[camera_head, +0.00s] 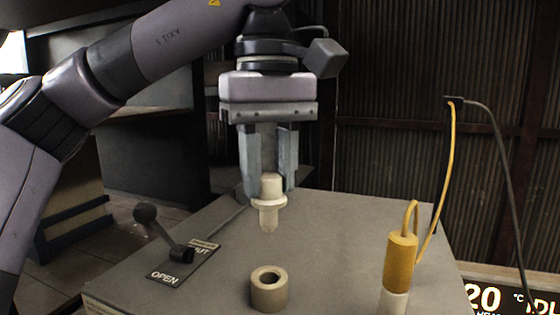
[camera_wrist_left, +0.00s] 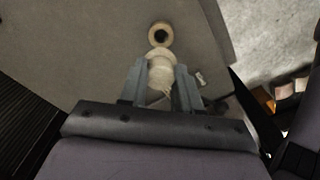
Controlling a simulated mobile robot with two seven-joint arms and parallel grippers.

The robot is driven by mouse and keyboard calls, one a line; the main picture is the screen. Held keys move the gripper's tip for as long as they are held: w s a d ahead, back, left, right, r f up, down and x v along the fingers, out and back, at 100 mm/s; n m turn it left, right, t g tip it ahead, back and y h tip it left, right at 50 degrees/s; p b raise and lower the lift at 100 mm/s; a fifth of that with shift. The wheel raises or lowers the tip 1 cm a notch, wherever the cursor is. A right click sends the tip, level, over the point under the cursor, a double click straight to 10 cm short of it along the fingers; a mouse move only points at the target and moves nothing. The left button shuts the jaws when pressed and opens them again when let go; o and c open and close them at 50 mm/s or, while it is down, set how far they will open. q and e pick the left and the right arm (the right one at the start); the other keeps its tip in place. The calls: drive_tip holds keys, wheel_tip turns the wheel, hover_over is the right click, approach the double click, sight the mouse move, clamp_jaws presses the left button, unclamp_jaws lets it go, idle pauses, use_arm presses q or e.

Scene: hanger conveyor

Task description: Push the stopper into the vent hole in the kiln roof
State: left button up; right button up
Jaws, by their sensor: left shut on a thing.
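A cream stopper (camera_head: 269,205) with a wide collar and a tapered lower end hangs upright in my left gripper (camera_head: 268,185). The gripper is shut on its upper part. The stopper's tip is above the kiln roof and apart from it. The vent hole (camera_head: 268,278) is a short beige ring with a dark opening, standing on the kiln roof (camera_head: 335,235). In the head view it shows below the stopper's tip. In the left wrist view the stopper (camera_wrist_left: 161,72) is between the fingers, with the vent ring (camera_wrist_left: 160,35) just beyond it. My right gripper is not in view.
A black lever (camera_head: 165,232) stands on an OPEN/SHUT plate left of the vent. A yellow probe (camera_head: 399,262) with a cable rises from the roof at the right. The roof between lever and probe is otherwise clear.

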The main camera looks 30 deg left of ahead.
sight(269, 231)
use_arm(q)
drive_tip(key=shift+s+f, duration=0.15)
drive_tip(key=shift+f, duration=0.55)
wheel_tip(269, 231, down, 2)
drive_tip(key=shift+f, duration=0.2)
drive_tip(key=shift+f+b, duration=0.55)
drive_tip(key=shift+f, duration=0.3)
drive_tip(key=shift+p, duration=0.3)
drive_tip(key=shift+f, duration=0.45)
drive_tip(key=shift+f+b, duration=1.35)
drive_tip(key=shift+f, duration=0.5)
idle(1.8)
drive_tip(key=o, duration=0.8)
